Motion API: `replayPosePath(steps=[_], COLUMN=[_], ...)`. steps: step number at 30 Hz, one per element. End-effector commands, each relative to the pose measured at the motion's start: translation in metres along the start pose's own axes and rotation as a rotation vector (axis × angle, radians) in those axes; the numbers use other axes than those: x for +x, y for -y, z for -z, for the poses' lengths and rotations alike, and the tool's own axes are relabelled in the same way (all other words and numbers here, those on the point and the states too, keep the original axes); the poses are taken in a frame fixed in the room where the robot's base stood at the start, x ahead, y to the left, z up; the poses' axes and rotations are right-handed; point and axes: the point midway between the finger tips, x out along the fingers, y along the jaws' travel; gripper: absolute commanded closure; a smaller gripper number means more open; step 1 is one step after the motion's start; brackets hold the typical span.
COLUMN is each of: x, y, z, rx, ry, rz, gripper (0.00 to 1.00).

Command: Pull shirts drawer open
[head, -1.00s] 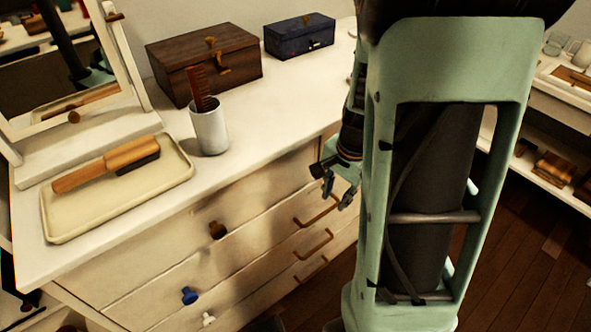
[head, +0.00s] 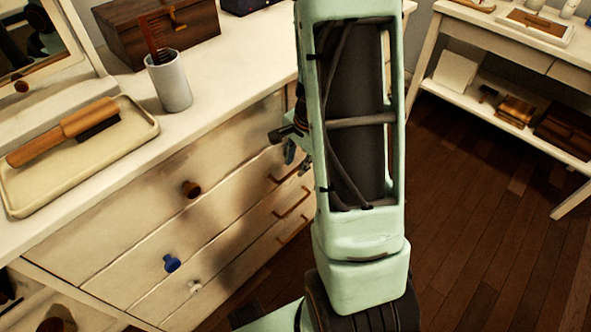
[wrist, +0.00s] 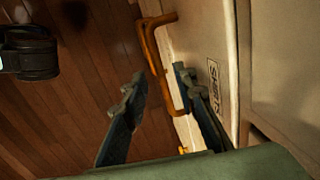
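The white dresser (head: 130,215) has stacked drawers, seen in the head view, with brass handles on their right part. In the wrist view a drawer front labelled SHIRTS (wrist: 213,88) fills the right side, with a brass bar handle (wrist: 157,58) beside the label. My gripper (wrist: 158,88) is open, its two fingers wide apart. The handle's lower part lies between the fingers, close to the right one; I cannot tell whether they touch. In the head view my gripper (head: 291,152) is near the uppermost brass handle (head: 284,173), partly hidden by my arm.
The dresser also has a brown knob (head: 190,189), a blue knob (head: 171,263) and a white knob (head: 195,286). On top are a tray (head: 30,200) with a brush, a cup (head: 168,84) and a wooden box (head: 185,25). Open wooden floor (head: 470,240) lies to the right.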

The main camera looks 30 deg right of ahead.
Motion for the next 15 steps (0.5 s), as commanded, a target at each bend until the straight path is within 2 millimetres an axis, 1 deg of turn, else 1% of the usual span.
replayPosePath(steps=[1, 4, 14, 15], x=[0.0085, 0.0146, 0.0166, 0.0166], y=[-0.0011, -0.0003, 0.0001, 0.0001], z=[0.0, 0.0, -0.0002, -0.0002], rx=[0.0, -0.001, -0.001, -0.001], ry=[0.001, 0.0, 0.0, 0.0], rz=[-0.002, 0.0, 0.0, 0.0], gripper=[0.74, 0.74, 0.74, 0.77])
